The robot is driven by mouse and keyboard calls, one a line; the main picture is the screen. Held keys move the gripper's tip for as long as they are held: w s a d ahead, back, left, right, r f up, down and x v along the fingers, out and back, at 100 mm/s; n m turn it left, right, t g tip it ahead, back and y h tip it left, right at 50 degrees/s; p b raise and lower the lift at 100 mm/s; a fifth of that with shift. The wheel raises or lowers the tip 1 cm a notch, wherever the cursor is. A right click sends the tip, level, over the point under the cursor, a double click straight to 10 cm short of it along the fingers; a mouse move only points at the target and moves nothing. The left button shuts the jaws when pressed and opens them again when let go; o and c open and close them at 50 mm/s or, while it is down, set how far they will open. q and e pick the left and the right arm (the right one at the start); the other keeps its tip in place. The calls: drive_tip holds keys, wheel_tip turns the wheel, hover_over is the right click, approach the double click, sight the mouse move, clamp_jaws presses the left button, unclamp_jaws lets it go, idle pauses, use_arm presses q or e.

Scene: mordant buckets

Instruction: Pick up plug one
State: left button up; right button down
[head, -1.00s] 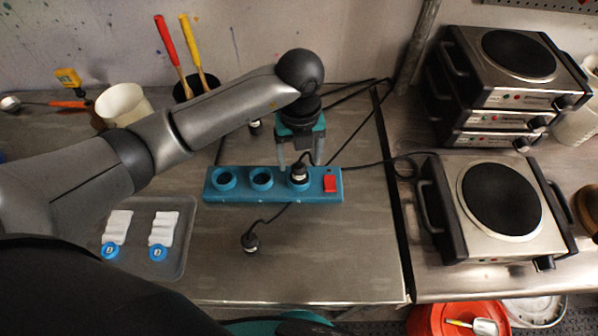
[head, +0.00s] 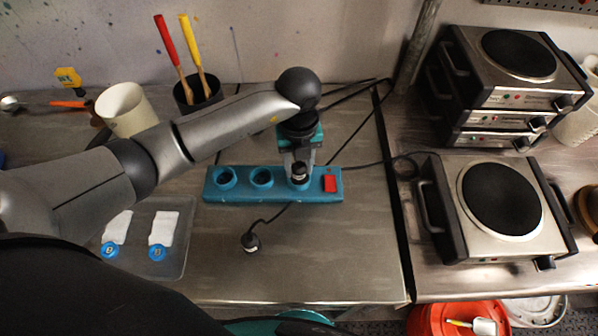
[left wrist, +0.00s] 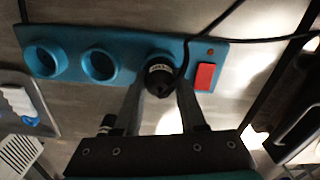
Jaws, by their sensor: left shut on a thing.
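The teal power strip (head: 222,194) lies on the metal bench with three round sockets and a red switch. A black plug (head: 299,171) with a pale band stands at the socket nearest the switch. My left gripper (head: 299,168) is shut on this plug from above, one finger on each side. The left wrist view shows the plug (left wrist: 160,78) between the fingers, over that socket; its label is too small to read. The two other sockets are empty. Another black plug (head: 250,241) lies on the bench in front of the strip. My right gripper is out of view.
A hot plate (head: 455,235) stands on the right, with several stacked hot plates (head: 478,95) behind it. Cables cross the bench behind the strip. A tray (head: 178,262) with white bundles and blue tags lies front left. A white cup (head: 122,108) stands behind my arm.

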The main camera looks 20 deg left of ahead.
use_arm(q)
clamp_jaws()
